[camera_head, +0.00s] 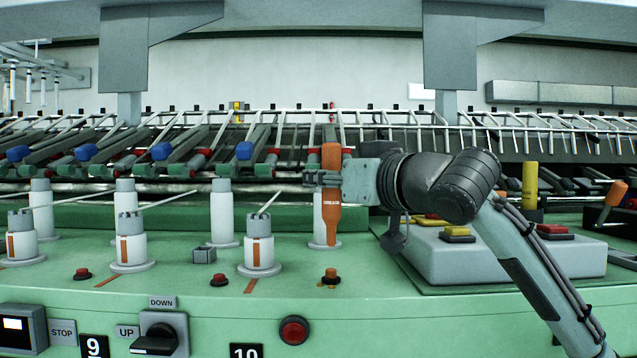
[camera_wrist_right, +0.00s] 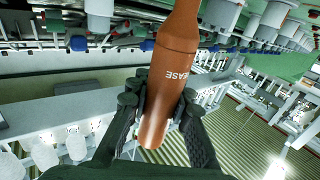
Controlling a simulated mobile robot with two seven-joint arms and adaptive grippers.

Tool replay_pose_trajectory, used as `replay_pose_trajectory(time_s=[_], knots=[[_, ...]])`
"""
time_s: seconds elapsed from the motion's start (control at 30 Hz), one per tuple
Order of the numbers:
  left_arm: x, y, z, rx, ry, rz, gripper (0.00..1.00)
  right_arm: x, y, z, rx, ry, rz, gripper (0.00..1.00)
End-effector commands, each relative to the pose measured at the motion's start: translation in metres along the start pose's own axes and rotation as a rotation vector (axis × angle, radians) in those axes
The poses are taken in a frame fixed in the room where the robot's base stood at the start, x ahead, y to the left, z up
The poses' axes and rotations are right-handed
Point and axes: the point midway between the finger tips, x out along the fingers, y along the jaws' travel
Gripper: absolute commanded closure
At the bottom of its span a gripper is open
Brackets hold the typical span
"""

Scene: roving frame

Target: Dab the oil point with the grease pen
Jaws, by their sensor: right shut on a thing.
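The orange grease pen (camera_head: 331,212) stands upright in my right gripper (camera_head: 328,179), with its narrow end down. My right gripper is shut around its upper body. In the right wrist view the pen (camera_wrist_right: 172,75) lies between the dark fingers (camera_wrist_right: 158,108), its lettering partly readable. An orange-brown oil point (camera_head: 331,273) with oily stains around its foot sits on the green deck, just below the pen's lower end in the head view. A gap shows between them; the depth is hard to tell. My left gripper is not in view.
A white post (camera_head: 320,229) stands behind the pen. A slotted white post (camera_head: 259,243) stands to the left. Red buttons (camera_head: 219,279) and a grey block (camera_head: 204,255) sit on the deck. A grey box with coloured buttons (camera_head: 457,258) is at right. Rails and bars (camera_head: 250,160) run behind.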

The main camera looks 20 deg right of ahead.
Motion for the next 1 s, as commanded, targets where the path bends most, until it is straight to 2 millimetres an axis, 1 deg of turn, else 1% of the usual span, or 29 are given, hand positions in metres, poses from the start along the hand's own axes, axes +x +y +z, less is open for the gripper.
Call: replay_pose_trajectory(time_s=[0.27,0.63,1.0], knots=[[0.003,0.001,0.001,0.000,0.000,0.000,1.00,0.000,0.000,0.005,0.000,0.000,0.000,1.00],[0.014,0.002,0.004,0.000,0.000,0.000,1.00,0.000,0.000,0.029,0.000,0.001,0.000,1.00],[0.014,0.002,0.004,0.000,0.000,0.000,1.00,0.000,0.000,0.030,0.000,0.001,0.000,1.00]])
